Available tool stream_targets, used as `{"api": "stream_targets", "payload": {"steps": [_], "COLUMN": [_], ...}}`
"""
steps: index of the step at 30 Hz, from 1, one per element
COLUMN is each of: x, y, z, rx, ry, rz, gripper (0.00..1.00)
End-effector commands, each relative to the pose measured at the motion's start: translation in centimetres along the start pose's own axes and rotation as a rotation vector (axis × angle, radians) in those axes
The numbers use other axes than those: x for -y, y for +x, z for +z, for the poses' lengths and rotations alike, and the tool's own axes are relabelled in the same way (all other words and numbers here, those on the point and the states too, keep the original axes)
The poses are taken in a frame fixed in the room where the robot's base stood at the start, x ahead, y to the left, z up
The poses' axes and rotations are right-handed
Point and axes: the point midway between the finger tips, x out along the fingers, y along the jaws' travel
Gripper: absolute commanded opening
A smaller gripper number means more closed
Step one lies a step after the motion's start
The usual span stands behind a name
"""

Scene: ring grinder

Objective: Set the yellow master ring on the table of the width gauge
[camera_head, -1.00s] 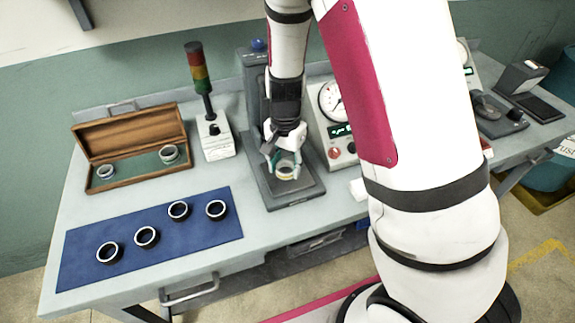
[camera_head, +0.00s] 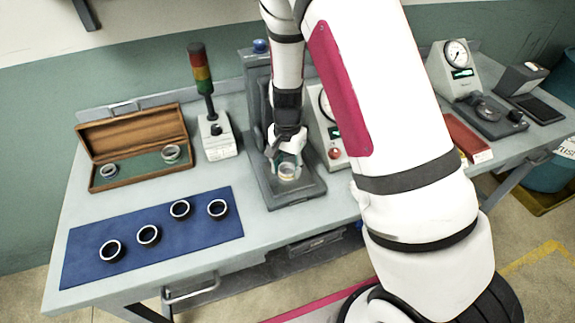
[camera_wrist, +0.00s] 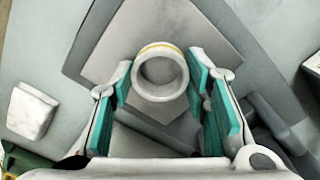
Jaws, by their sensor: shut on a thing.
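The yellow master ring is a pale metal ring with a yellow band (camera_wrist: 161,51); it also shows in the head view (camera_head: 288,174). My gripper (camera_head: 287,163) is shut on it, with the teal finger pads on either side of the ring in the wrist view (camera_wrist: 160,78). The width gauge is a grey stand with an upright column and a blue knob (camera_head: 260,47). Its flat grey table (camera_head: 306,188) lies under the ring. I cannot tell whether the ring touches the table or hangs just above it.
An open wooden case (camera_head: 126,183) with two rings stands at the left, by a signal lamp (camera_head: 201,75). A blue mat (camera_head: 85,238) in front carries several dark rings. A dial unit (camera_head: 325,135) stands right of the gauge. Another dial gauge (camera_head: 455,68) and a red box (camera_head: 460,135) lie further right.

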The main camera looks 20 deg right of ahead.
Motion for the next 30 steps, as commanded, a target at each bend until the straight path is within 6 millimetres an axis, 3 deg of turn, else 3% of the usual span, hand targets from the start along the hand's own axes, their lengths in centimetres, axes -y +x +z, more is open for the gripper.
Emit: {"api": "stream_targets", "payload": {"steps": [1,3,16,20,30], "x": [0.0,0.0,0.1,0.2,0.1], "y": [0.1,0.1,-0.7,-2.6,-9.4], "z": [0.0,0.0,-0.1,-0.1,0.0], "rx": [0.000,0.000,-0.002,-0.003,-0.003], "ry": [0.000,0.000,-0.001,-0.003,-0.001], "rz": [0.000,0.000,-0.002,-0.005,-0.003], "gripper": [0.47,0.62,0.62,0.62,0.62]}}
